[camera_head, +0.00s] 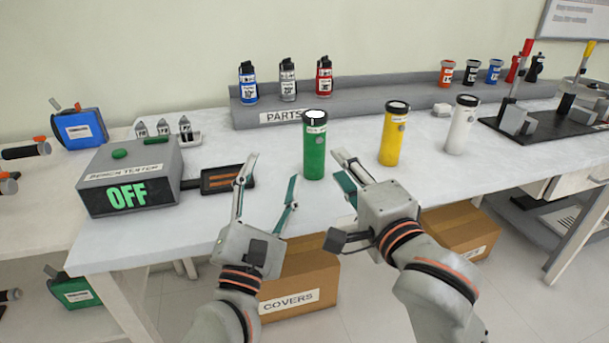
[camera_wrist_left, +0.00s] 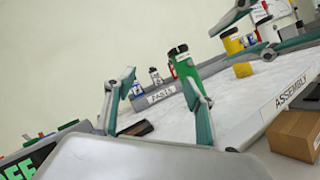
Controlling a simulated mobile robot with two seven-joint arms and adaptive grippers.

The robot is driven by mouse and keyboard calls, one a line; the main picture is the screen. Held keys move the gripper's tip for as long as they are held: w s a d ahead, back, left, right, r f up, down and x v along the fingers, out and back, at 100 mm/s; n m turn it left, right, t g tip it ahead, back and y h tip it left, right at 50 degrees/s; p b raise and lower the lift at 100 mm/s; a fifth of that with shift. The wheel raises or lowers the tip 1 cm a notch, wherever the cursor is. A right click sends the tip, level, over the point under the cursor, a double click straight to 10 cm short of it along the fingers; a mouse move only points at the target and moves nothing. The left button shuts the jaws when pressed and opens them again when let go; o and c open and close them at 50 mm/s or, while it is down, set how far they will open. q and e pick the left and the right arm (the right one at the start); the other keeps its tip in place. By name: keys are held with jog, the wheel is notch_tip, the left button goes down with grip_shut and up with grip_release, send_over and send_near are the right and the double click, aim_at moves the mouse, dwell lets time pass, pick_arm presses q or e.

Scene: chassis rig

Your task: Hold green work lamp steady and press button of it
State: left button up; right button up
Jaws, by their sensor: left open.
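The green work lamp (camera_head: 315,150) stands upright on the table, with a pale top face and a small label near its top. It also shows in the left wrist view (camera_wrist_left: 187,68), partly hidden behind a finger. Its button cannot be made out clearly. My left gripper (camera_head: 272,170) is open and empty, in front and to the left of the lamp, fingers pointing toward the back. My right gripper (camera_head: 341,166) is open, with its fingertips just right of the lamp; I see no contact. My left fingers also show in the wrist view (camera_wrist_left: 160,82).
A yellow lamp (camera_head: 394,135) and a white lamp (camera_head: 461,125) stand to the right. The tester reading OFF (camera_head: 128,178) and a dark tray (camera_head: 222,178) are left. The grey parts shelf (camera_head: 380,95) lies behind. The table in front of the green lamp is bare.

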aim_at(311, 162)
pick_arm(q)
jog(key=w+n, duration=0.1)
jog(key=w+d+n+g, duration=0.1)
jog(key=w+d+n, duration=0.1)
jog(key=w+n, duration=0.1)
jog(key=shift+f+g+y, duration=0.3)
jog(key=shift+g+y, duration=0.1)
jog(key=w+d+f+n+g, duration=0.1)
jog(key=d, duration=0.1)
jog(key=w+d+f+n+g, duration=0.1)
jog(key=w+f+n+g, duration=0.1)
jog(key=shift+d+h, duration=0.35)
jog(key=shift+h, duration=0.05)
jog(key=shift+x, duration=3.85)
jog(key=shift+f, duration=0.15)
jog(key=shift+c, duration=0.3)
jog(key=c, duration=1.3)
jog(key=shift+c, duration=0.4)
pick_arm(e)
grip_shut()
